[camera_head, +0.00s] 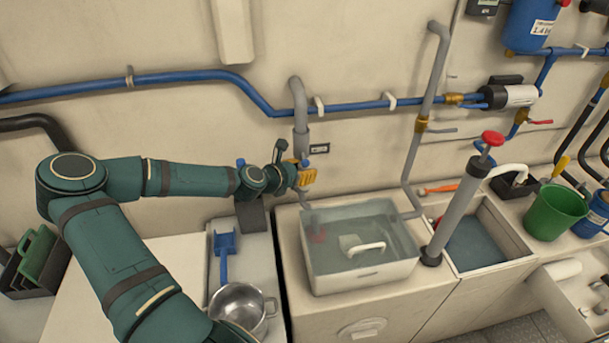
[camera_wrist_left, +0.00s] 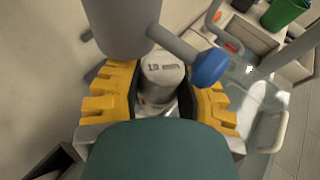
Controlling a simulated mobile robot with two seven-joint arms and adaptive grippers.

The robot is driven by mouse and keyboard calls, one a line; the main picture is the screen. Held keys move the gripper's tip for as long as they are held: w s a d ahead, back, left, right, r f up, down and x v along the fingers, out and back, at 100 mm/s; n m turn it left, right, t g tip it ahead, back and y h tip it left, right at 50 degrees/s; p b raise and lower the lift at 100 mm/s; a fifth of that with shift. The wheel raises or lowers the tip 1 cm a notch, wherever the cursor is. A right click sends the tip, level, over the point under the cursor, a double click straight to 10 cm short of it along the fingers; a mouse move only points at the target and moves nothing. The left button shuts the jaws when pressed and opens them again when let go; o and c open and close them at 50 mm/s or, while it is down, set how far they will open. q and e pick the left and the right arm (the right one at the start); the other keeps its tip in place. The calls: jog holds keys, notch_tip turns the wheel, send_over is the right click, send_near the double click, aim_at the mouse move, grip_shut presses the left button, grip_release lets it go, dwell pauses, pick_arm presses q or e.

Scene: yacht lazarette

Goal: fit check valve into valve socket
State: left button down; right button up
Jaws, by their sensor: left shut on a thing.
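My left gripper (camera_head: 304,176), with yellow fingers, is at the wall beside the lower end of a vertical grey pipe (camera_head: 300,118). In the left wrist view the yellow fingers (camera_wrist_left: 160,100) are shut on a short grey cylinder with dark marks on its top, which I take for the check valve (camera_wrist_left: 163,70). The larger grey pipe (camera_wrist_left: 122,25), with a blue-tipped side stub (camera_wrist_left: 210,67), is close by it and partly covers the view. I cannot tell whether the two touch. I cannot make out the valve socket for certain. My right gripper is not in view.
A water-filled tub (camera_head: 360,278) with a white-handled thing in it stands below and right of the gripper. A grey hand pump (camera_head: 455,215) stands right of it. Blue piping (camera_head: 190,76) crosses the wall.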

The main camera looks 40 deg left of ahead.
pick_arm(q)
jog(key=shift+w+a, duration=1.15)
jog(key=shift+a, duration=0.3)
jog(key=shift+p, duration=0.8)
jog(key=shift+f+b, duration=0.75)
jog(key=shift+f, duration=0.75)
dwell(0.6)
jog(key=c, duration=0.6)
grip_release()
jog(key=shift+o, duration=0.2)
jog(key=shift+s, duration=0.1)
jog(key=v, duration=1.2)
